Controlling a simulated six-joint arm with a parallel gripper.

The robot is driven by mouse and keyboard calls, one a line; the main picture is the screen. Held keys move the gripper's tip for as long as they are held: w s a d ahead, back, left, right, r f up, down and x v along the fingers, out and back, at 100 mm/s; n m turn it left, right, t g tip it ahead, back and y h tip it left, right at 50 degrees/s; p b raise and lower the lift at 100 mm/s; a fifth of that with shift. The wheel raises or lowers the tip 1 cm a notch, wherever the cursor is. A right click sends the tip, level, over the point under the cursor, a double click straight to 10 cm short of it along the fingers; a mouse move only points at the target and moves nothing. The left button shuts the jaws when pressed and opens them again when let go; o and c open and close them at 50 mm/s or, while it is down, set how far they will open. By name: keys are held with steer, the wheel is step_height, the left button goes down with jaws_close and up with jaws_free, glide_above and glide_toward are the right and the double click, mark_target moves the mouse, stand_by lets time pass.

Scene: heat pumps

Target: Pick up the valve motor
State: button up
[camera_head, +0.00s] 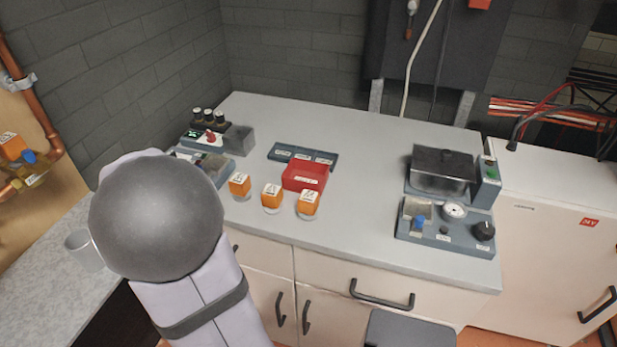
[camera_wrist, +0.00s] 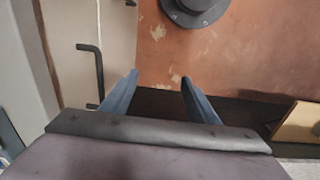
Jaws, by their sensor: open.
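Three orange cube-shaped units with white labelled tops, which look like valve motors, stand in a row near the front edge of the grey bench: a left one (camera_head: 239,184), a middle one (camera_head: 272,196) and a right one (camera_head: 308,204). Each sits on a pale round base. Another orange unit (camera_head: 12,146) is on the copper pipework at the far left. My gripper (camera_wrist: 160,97) shows in the wrist view with two blue fingers apart and nothing between them. It points down at the floor, away from the cubes. In the head view my arm hides it.
A red tray (camera_head: 304,176) stands behind the cubes, before a dark labelled rack (camera_head: 291,152). A gauge panel (camera_head: 447,229) and a dark box (camera_head: 443,171) stand at the right. A grey cup (camera_head: 83,250) is at the left. A black cabinet handle (camera_wrist: 90,70) shows near my fingers.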

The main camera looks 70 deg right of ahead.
steer(key=s+d+r+p, duration=0.3)
steer(key=d+r+p, duration=0.3)
steer(key=d+r, duration=0.15)
steer(key=s+d+r+p, duration=0.4)
steer(key=d+r+p, duration=0.15)
steer(key=d, duration=0.25)
step_height(320, 180, up, 4)
steer(key=p, duration=0.2)
glide_above(309, 196)
steer(key=shift+d+f, duration=0.15)
steer(key=shift+d, duration=0.15)
steer(key=shift+a+f+p, duration=0.15)
steer(key=shift+f+p, duration=0.5)
steer(key=shift+f, duration=1.2)
steer(key=shift+a+f+p, duration=0.15)
steer(key=shift+f+p, duration=0.5)
steer(key=shift+f, duration=1.2)
steer(key=shift+c, duration=0.3)
steer(key=c, duration=1.2)
steer(key=shift+r, duration=0.1)
